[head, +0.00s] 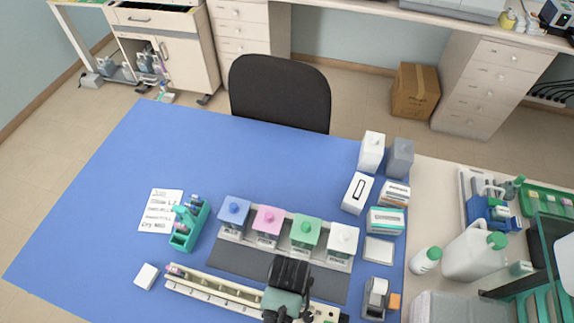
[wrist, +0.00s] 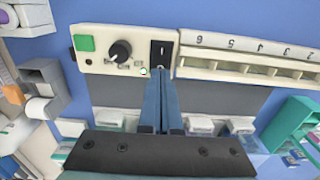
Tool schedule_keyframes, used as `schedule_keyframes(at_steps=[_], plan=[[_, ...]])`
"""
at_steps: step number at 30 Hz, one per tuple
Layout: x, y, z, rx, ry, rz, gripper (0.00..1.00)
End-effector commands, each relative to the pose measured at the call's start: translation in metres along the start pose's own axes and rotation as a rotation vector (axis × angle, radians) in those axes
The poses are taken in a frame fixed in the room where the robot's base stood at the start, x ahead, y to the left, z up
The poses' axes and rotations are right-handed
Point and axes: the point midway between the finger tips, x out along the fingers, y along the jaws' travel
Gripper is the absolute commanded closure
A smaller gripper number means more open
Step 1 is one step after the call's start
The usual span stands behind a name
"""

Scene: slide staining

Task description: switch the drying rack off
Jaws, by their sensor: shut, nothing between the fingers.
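The drying rack (wrist: 245,55) is a cream rail with numbered slots, and it also shows in the head view (head: 200,285) at the front of the blue mat. Its control panel (wrist: 100,66) has a bright green square (wrist: 86,43), a black knob (wrist: 121,50) and a black rocker switch (wrist: 161,50) with a white mark. My gripper (wrist: 162,77) is shut and empty. Its fingertips overlap the lower end of the switch in the wrist view; I cannot tell whether they touch it. In the head view my wrist hides part of the rack, and the fingertips are hidden.
Staining jars with blue, pink, green and white lids (head: 305,232) stand behind the rack. A teal slide holder (head: 188,232) and a paper note (head: 160,211) lie left. A tape dispenser (head: 376,298) stands right of the panel. Boxes and bottles stand farther right. The mat's left side is clear.

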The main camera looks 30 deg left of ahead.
Motion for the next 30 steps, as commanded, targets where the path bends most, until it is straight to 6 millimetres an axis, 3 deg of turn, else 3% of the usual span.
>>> schedule_keyframes(at_steps=[30], plan=[[0.012, 0.000, 0.000, 0.000, 0.000, 0.000, 1.00]])
